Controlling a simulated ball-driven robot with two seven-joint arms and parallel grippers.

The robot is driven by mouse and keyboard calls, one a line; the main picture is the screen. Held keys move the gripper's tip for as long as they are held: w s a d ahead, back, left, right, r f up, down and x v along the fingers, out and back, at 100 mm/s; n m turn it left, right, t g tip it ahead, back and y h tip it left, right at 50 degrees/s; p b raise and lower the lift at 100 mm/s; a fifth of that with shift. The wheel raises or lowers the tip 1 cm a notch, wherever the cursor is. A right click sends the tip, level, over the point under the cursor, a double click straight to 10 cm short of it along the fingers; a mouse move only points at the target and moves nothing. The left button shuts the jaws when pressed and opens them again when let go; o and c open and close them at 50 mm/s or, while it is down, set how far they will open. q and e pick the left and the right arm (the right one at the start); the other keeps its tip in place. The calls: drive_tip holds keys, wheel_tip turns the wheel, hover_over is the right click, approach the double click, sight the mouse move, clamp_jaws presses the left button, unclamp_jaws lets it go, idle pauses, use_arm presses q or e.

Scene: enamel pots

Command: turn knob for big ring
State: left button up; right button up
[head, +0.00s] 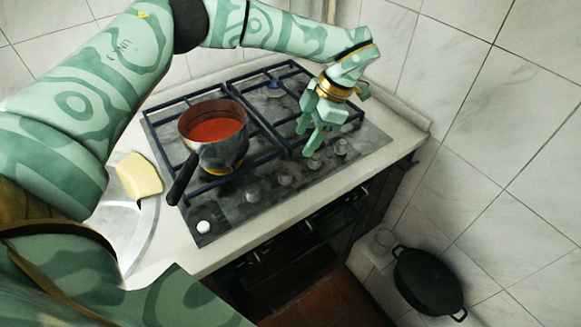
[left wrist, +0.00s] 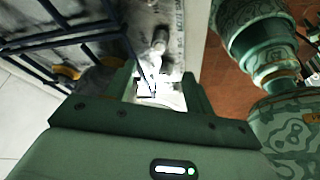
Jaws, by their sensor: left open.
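The hob (head: 225,212) has a row of knobs along its front edge. A pale knob (head: 204,227) is at the left end, and grey knobs (head: 285,179) run to the right. My left gripper (head: 308,141) is open above the right part of this row, pointing down. In the left wrist view, a brightly lit knob (left wrist: 154,88) shows between the fingers of this gripper (left wrist: 160,88). Another knob (left wrist: 159,42) is just beyond. I cannot tell whether the fingers touch the knob. I cannot tell which knob serves the big ring. My right gripper is not in view.
A pot of red soup (head: 214,130) stands on the left grate, its dark handle (head: 183,180) pointing forward. A yellow block (head: 139,176) is on the left. A tiled wall (head: 480,120) bounds the right. A black pan (head: 428,281) is low at right.

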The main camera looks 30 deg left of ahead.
sight(287, 171)
use_arm(q)
drive_tip(key=b+x, duration=0.2)
drive_tip(key=x, duration=0.9)
drive_tip(key=shift+f, duration=0.35)
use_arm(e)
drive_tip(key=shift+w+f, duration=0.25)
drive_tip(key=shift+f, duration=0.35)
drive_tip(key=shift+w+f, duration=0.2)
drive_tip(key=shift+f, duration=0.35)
use_arm(q)
drive_tip(key=shift+c, duration=0.6)
drive_tip(key=c, duration=0.9)
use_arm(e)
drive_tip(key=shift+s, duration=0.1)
